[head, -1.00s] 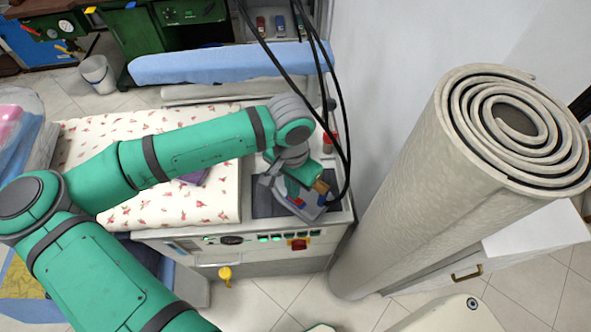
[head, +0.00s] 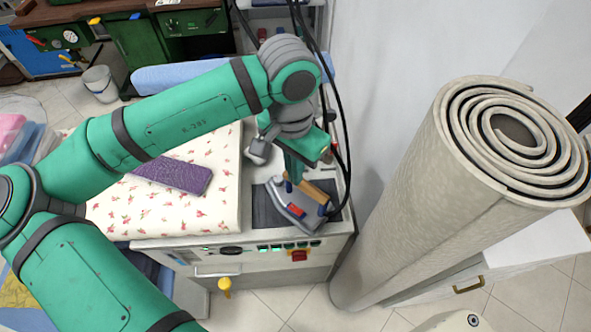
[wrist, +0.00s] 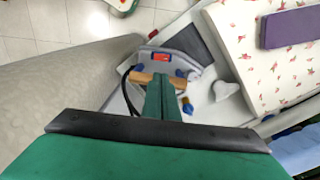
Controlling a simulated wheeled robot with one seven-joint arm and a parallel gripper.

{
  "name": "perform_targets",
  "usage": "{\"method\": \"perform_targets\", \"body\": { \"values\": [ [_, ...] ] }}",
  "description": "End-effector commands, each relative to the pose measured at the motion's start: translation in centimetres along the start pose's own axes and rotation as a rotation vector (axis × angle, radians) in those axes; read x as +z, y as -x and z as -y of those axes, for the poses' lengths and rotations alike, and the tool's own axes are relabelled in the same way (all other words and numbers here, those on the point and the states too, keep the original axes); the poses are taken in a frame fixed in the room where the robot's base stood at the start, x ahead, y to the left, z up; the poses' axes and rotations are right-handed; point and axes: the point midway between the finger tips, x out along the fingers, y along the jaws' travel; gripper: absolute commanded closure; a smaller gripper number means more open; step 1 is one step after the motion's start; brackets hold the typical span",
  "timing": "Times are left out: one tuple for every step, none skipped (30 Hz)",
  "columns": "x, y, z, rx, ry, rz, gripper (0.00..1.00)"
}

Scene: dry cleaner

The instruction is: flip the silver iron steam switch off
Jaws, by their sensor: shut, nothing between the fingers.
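The silver iron (head: 284,205) rests on a dark pad at the right end of the pressing table. It has a wooden handle (head: 318,190) on blue posts and a red switch (head: 296,210) on its top. The iron (wrist: 184,61) and its red switch (wrist: 159,57) also show in the wrist view. Which way the switch is set cannot be told. My gripper (head: 293,179) is shut and empty, pointing down above the rear of the iron, near the handle. In the wrist view, my gripper (wrist: 161,80) overlaps the handle, and contact cannot be told.
Black cables (head: 336,90) hang beside my wrist and run down to the iron. A large rolled carpet (head: 405,210) stands to the right. A purple folded cloth (head: 175,176) lies on the floral cover (head: 215,215). A red emergency button (head: 299,256) is on the table's front.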

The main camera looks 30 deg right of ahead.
Motion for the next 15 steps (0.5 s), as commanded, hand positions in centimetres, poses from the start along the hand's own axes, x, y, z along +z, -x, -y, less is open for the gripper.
{"method": "perform_targets", "body": {
  "values": [
    [0.0, 0.0, 0.0, 0.0, 0.0, 0.0, 1.0],
    [0.0, 0.0, 0.0, 0.0, 0.0, 0.0, 1.0],
    [0.0, 0.0, 0.0, 0.0, 0.0, 0.0, 1.0],
    [0.0, 0.0, 0.0, 0.0, 0.003, 0.0, 1.0],
    [0.1, 0.0, 0.1, 0.0, 0.011, 0.0, 1.0],
    [0.4, 0.0, 0.5, 0.001, 0.031, 0.0, 1.0],
    [0.7, 0.0, 0.8, 0.001, 0.052, 0.0, 1.0],
    [1.1, 0.0, 1.2, 0.002, 0.08, 0.001, 1.0],
    [1.9, 0.1, 2.0, 0.003, 0.132, 0.001, 1.0],
    [2.6, 0.1, 2.7, 0.005, 0.179, 0.002, 1.0],
    [3.4, 0.1, 3.4, 0.006, 0.233, 0.002, 1.0],
    [4.7, 0.2, 4.5, 0.009, 0.315, 0.003, 1.0],
    [5.7, 0.2, 5.4, 0.011, 0.382, 0.004, 1.0],
    [6.8, 0.3, 6.2, 0.013, 0.452, 0.005, 1.0],
    [8.4, 0.3, 7.3, 0.017, 0.55, 0.006, 1.0]
  ]
}}
